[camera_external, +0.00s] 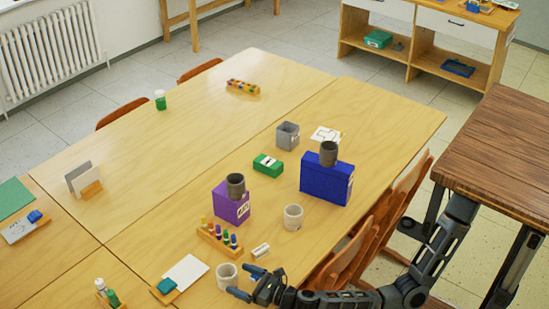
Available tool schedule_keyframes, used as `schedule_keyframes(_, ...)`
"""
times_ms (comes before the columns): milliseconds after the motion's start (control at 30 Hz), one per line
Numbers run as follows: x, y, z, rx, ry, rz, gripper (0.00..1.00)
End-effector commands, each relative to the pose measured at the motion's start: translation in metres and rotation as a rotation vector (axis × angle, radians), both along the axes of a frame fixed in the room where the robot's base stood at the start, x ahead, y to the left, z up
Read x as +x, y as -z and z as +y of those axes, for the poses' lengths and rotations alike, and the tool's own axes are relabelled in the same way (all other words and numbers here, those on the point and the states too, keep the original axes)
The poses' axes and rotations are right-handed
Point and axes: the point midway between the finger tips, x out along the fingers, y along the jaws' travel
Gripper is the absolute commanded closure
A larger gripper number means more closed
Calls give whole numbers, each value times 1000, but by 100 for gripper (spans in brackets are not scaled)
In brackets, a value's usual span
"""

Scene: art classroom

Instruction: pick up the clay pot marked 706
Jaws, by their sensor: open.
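Several pots stand on the long wooden table (130,175); no number 706 can be read on any of them. A light clay pot (227,275) stands upright at the near edge, just left of my gripper (247,283). My gripper is low, open and seemingly empty, its blue-tipped fingers pointing at this pot; I cannot tell whether they touch it. A second light pot (293,217) stands between the purple box (231,207) and the blue box (326,184). One dark pot (235,186) sits on the purple box, another dark pot (328,153) on the blue box.
A rack of coloured pegs (219,238), a small whitish block (260,252) and a white card (187,273) lie close to my gripper. A grey square container (288,135) and green box (268,165) stand farther back. Chairs (355,250) line the right edge. The table's far left is mostly clear.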

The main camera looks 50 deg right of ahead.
Motion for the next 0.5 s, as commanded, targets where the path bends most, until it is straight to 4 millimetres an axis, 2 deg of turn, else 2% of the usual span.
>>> schedule_keyframes(33,0,12,0,-3,0,1,5)
schedule_keyframes(67,0,15,0,-2,0,1,5)
schedule_keyframes(367,21,13,4,0,2,0,5)
schedule_keyframes(500,43,13,9,0,4,0,5)
